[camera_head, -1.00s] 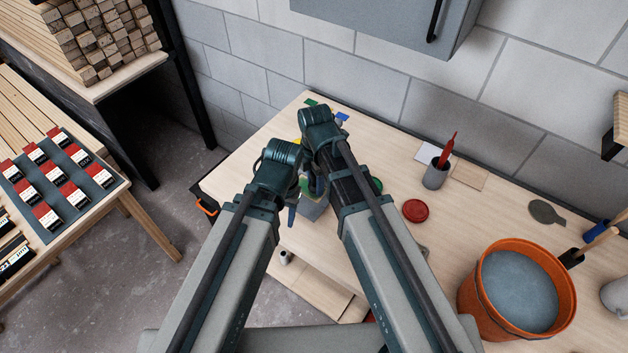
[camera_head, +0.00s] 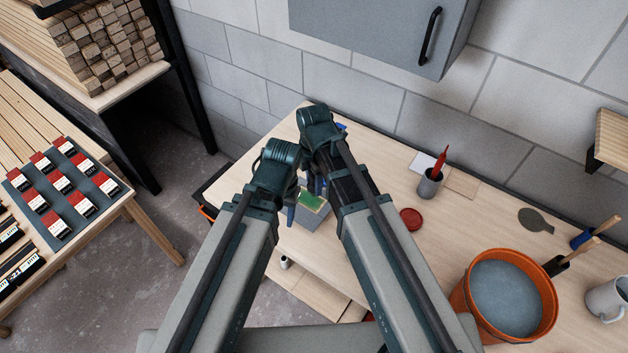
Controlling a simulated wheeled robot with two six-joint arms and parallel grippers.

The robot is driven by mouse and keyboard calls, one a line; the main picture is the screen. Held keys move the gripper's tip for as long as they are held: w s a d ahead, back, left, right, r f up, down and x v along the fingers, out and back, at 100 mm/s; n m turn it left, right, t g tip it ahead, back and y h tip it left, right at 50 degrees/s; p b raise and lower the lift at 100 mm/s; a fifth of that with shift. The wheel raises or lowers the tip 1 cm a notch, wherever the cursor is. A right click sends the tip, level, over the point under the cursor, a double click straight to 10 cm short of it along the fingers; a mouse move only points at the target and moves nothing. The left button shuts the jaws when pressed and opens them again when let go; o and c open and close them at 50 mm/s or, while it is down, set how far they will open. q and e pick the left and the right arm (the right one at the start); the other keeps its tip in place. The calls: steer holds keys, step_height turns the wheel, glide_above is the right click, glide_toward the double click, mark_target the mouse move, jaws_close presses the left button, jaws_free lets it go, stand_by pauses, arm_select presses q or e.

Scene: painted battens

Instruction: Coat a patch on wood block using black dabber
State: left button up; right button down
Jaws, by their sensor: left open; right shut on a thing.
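A grey block-like thing (camera_head: 309,217) with a green, pale-edged top (camera_head: 313,201) stands on the workbench between my arms. Whether it is the wood block or a holder for it, I cannot tell. My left gripper (camera_head: 294,208) is open, at its left side. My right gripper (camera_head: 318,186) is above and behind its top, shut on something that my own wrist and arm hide. The black dabber cannot be made out in its jaws.
An orange bucket (camera_head: 457,299), black- (camera_head: 556,266) and blue-headed (camera_head: 582,240) tools, a red lid (camera_head: 411,219) and a grey cup (camera_head: 430,184) occupy the workbench (camera_head: 390,237). A grey cabinet (camera_head: 375,30) hangs above. Red-topped items fill a dark tray (camera_head: 93,176) at left.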

steer(key=shift+r+p, duration=1.55)
steer(key=shift+r, duration=0.05)
steer(key=shift+f, duration=0.1)
